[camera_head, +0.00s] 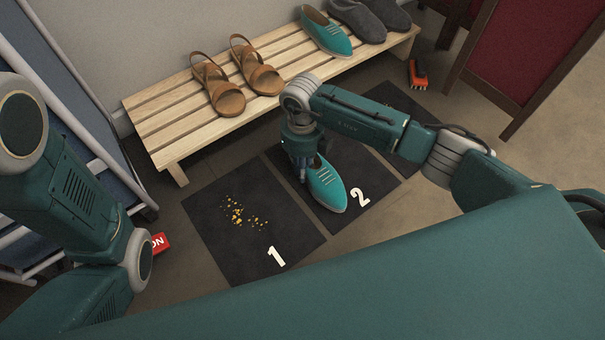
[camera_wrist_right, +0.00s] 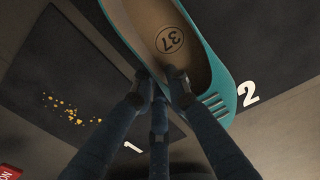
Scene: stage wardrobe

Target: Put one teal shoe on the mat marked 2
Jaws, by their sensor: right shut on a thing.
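I cannot tell whether the sole touches the mat. Another teal shoe (camera_head: 327,35) stands on the wooden bench. My left arm is at the left; its gripper is not in view.
The mat marked 1 (camera_head: 225,245) has yellow crumbs (camera_head: 238,215) on it. The bench (camera_head: 160,122) also holds brown sandals (camera_head: 226,98) and grey slippers (camera_head: 360,20). A red brush (camera_head: 417,75) and a red box (camera_head: 160,243) lie on the floor. Red panels stand at the right.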

